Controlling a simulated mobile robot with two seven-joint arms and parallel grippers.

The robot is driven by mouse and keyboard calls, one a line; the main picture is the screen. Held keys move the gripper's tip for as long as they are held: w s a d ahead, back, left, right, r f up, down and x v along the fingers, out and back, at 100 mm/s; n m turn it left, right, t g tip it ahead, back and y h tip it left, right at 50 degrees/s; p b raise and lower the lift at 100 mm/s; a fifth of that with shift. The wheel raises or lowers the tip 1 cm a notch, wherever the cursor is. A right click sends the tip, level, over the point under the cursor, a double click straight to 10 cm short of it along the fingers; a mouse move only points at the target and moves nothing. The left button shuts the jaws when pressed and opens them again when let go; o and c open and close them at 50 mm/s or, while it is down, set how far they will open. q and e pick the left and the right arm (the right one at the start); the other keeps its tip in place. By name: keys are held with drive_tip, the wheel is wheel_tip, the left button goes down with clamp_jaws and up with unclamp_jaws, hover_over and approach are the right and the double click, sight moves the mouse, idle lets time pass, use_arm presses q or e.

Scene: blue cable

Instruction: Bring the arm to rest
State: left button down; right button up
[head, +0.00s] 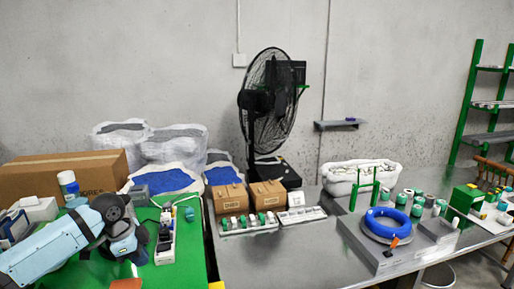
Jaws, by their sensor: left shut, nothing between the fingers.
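My left arm comes in from the lower left, light blue and black. Its gripper (132,258) is over the green mat (190,272), shut and empty, with the fingertips small and hard to make out. The blue cable (387,225) lies coiled on a grey metal fixture (372,258) at the right, with an orange tag at its front. The gripper is far to the left of the cable and apart from it. My right gripper is not in view.
A cardboard box (40,180), bottles and small devices crowd the left. Two small brown boxes (230,198) and a tray of white and green parts (248,227) stand mid-table. A black fan (268,100) stands behind. The front middle of the metal table (285,262) is clear.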

use_arm(q)
drive_tip(key=s+d+f+n+t+h+p, duration=0.1)
drive_tip(key=s+d+f+n+t+h, duration=0.1)
drive_tip(key=s+d+f, duration=0.45)
drive_tip(key=s+d+f+n+t+h, duration=0.1)
drive_tip(key=s+d+f+n+t, duration=0.2)
drive_tip(key=d+f, duration=0.6)
drive_tip(key=s+a+f+n+t+y, duration=0.1)
drive_tip(key=s+f+n, duration=0.1)
drive_tip(key=s, duration=0.5)
drive_tip(key=s+a+f+n+t+p, duration=0.1)
drive_tip(key=s+a+f+n+t, duration=0.1)
drive_tip(key=s, duration=0.5)
drive_tip(key=s+a+f+n+t+y, duration=0.1)
drive_tip(key=s+a+f+n, duration=0.1)
drive_tip(key=s+f, duration=0.2)
drive_tip(key=s, duration=0.3)
drive_tip(key=shift+a+n+t+y+p, duration=0.15)
drive_tip(key=shift+n+t+y+p, duration=0.15)
drive_tip(key=shift+n+p, duration=0.1)
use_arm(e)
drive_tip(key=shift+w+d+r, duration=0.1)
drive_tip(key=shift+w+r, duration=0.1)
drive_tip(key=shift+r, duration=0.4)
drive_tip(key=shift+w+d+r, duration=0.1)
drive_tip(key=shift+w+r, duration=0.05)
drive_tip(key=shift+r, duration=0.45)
